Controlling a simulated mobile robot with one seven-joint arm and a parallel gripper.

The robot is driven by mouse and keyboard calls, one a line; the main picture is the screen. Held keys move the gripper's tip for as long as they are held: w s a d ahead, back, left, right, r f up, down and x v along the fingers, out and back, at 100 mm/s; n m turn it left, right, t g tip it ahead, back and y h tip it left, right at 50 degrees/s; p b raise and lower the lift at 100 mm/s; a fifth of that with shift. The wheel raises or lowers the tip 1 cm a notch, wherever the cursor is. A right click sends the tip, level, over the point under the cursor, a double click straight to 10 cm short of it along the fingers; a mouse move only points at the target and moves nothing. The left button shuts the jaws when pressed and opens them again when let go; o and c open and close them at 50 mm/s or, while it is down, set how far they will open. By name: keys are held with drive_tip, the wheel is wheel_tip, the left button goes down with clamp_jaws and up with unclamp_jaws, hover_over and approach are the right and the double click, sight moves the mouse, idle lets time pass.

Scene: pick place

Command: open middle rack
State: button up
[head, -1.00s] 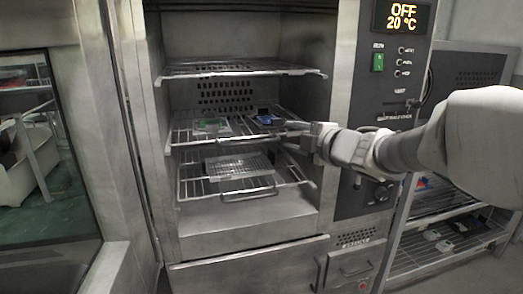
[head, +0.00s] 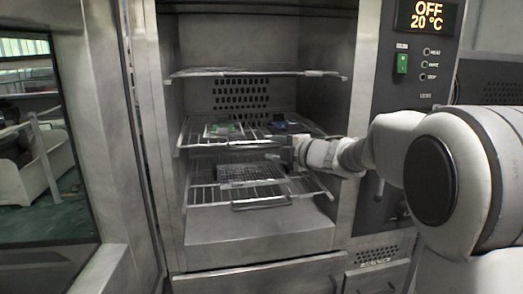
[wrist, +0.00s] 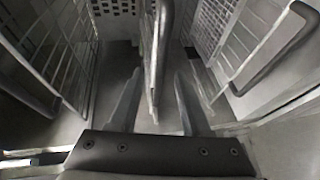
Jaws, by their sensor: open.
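My gripper hides part of the rack's front edge in the head view.
The top rack (head: 250,72) is empty above. The lower rack (head: 205,195) has a front handle and carries a perforated metal tray (head: 250,174). The chamber's right wall and control panel (head: 405,100) stand beside my arm. The open glass door (head: 50,140) is at left.

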drive_tip(key=x, duration=0.6)
drive_tip(key=shift+w+a+b, duration=0.1)
drive_tip(key=shift+w+b, duration=0.1)
drive_tip(key=shift+b, duration=0.1)
clamp_jaws()
drive_tip(key=shift+f, duration=0.1)
